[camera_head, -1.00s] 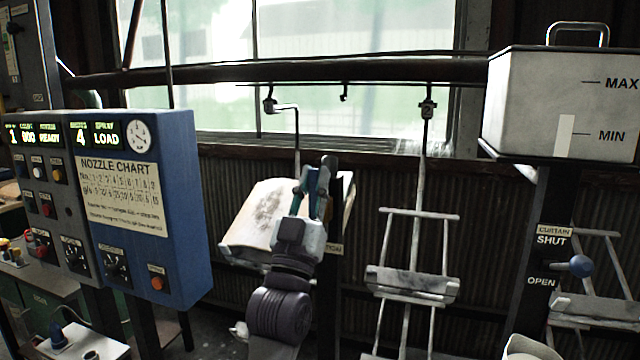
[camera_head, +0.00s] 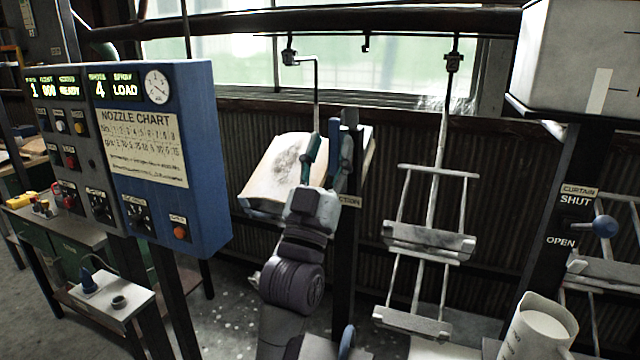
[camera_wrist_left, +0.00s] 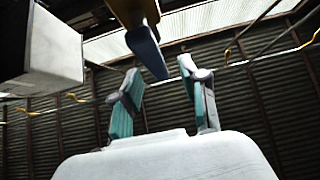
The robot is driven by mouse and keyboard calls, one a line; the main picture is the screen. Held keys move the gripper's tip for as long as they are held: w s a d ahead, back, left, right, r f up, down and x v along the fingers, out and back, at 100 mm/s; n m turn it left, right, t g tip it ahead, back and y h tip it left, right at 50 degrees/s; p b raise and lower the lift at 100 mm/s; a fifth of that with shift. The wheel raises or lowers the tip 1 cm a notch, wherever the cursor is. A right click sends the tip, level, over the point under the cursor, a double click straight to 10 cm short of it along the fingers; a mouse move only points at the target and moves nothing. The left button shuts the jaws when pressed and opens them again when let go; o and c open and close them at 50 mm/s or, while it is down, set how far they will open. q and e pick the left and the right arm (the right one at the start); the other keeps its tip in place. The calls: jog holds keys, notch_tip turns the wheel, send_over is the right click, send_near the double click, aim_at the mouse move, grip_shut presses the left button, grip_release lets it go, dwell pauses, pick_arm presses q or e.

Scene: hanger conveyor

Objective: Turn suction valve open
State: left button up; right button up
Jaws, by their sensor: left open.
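The suction valve's label (camera_head: 349,201) is on a dark post (camera_head: 347,255), partly covered by my left arm, so only its last letters show. A blue lever (camera_head: 334,138) stands upright near the top of this post. In the left wrist view a blue lever (camera_wrist_left: 148,52) hangs below a brass-coloured part (camera_wrist_left: 134,12). My left gripper (camera_head: 329,152) is open, with its teal fingers either side of the blue lever in the head view. In the left wrist view the gripper (camera_wrist_left: 160,74) has the lever's end between and beyond its fingertips; contact cannot be told. My right gripper is not in view.
A blue control panel (camera_head: 213,165) stands at the left. Behind the post a tilted board (camera_head: 280,165) hangs from the rail, with white hanger frames (camera_head: 430,240) to its right.

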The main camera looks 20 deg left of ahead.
pick_arm(q)
jog(key=v, duration=0.8)
jog(key=shift+s+f, duration=0.25)
jog(key=shift+s, duration=0.1)
